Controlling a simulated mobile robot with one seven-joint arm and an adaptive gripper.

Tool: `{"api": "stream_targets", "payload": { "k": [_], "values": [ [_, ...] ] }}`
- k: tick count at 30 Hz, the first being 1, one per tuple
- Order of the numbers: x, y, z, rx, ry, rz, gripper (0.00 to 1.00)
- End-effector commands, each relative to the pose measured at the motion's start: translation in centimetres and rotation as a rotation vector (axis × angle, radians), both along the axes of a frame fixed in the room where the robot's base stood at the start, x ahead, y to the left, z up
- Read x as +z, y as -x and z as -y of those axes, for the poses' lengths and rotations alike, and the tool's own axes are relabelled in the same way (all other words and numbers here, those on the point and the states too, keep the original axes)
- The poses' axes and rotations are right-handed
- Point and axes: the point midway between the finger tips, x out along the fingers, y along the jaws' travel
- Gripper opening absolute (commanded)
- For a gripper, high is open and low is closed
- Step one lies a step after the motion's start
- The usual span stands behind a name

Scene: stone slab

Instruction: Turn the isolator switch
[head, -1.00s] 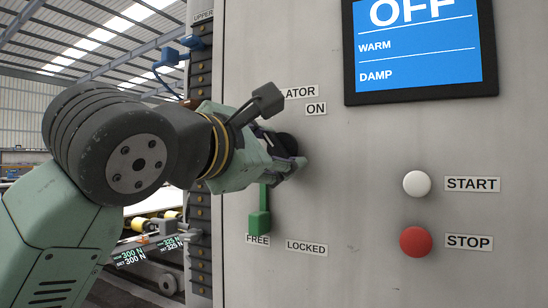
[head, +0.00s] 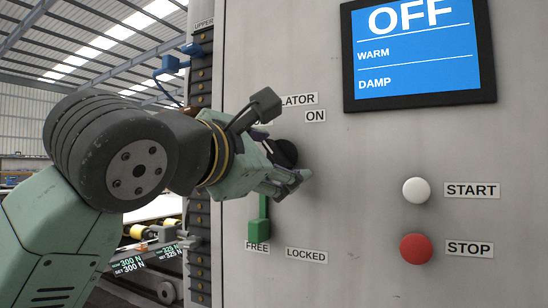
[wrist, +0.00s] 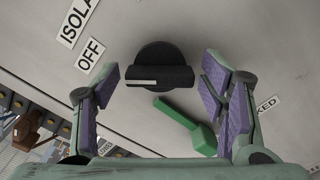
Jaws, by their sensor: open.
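The isolator switch is a round black knob with a raised grip bar (wrist: 160,74). A white line marks the end of the bar nearer the OFF label (wrist: 90,54). In the head view the knob (head: 287,152) sits on the grey cabinet, below the ON label (head: 315,116), partly hidden by my gripper. My gripper (head: 292,184) is open and tilted, its fingertips just below the knob in that view. In the wrist view the purple-padded fingers (wrist: 163,76) stand on either side of the knob with gaps. I see no contact.
A green lever (head: 259,228) hangs close below my gripper, by the FREE label (head: 257,247); a LOCKED label is to its right. White START (head: 416,191) and red STOP (head: 416,249) buttons are further right. A screen (head: 419,52) reads OFF, WARM, DAMP.

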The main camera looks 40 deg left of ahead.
Motion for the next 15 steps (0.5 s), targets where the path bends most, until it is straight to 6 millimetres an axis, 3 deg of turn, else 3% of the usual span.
{"api": "stream_targets", "payload": {
  "k": [9, 15],
  "values": [
    [0.0, 0.3, 0.0, 0.001, -0.001, 0.001, 0.66],
    [0.0, 3.1, 0.7, 0.003, -0.002, 0.003, 0.66]
  ]
}}
